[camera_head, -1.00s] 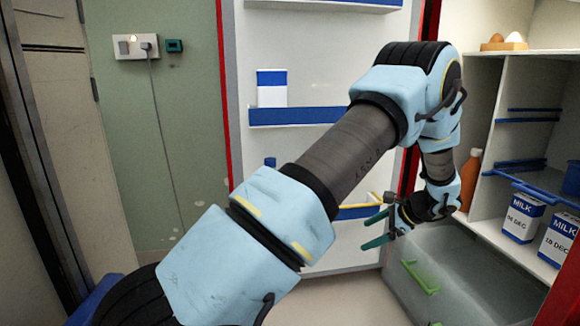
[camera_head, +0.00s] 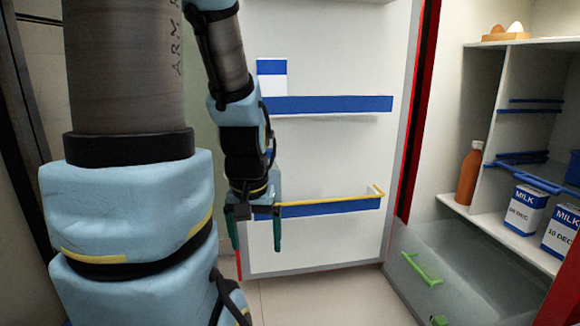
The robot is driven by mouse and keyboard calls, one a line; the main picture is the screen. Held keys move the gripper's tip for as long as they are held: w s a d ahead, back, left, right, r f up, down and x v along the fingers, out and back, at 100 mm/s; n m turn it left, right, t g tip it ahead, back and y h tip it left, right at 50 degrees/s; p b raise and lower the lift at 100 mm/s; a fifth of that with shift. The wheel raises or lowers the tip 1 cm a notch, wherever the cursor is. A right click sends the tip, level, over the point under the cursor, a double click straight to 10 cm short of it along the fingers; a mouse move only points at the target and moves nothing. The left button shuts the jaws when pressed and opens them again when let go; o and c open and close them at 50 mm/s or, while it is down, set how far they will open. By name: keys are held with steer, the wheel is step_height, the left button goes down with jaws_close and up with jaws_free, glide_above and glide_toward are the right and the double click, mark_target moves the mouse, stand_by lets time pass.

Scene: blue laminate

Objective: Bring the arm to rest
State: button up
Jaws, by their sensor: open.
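My gripper (camera_head: 256,232) hangs with its two green fingers pointing down and spread apart, with nothing between them. It is in front of the lower left part of the open fridge door (camera_head: 330,155), near the left end of the low door shelf with the yellow rail (camera_head: 335,203). My arm is folded up on the left side of the picture. Its upper links run out of the top of the view, so the elbow is hidden. I cannot tell whether the gripper touches the door shelf.
The open fridge stands at the right, with an orange bottle (camera_head: 470,174), milk cartons (camera_head: 524,213) and eggs (camera_head: 515,28) on its shelves. A drawer with a green handle (camera_head: 422,270) is below. A blue-and-white carton (camera_head: 272,78) stands on the door shelf. The floor (camera_head: 320,301) before the door is clear.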

step_height(320, 180, up, 38)
steer(key=p, duration=3.6)
steer(key=shift+w+f, duration=0.15)
steer(key=shift+w, duration=0.05)
steer(key=shift+d, duration=0.1)
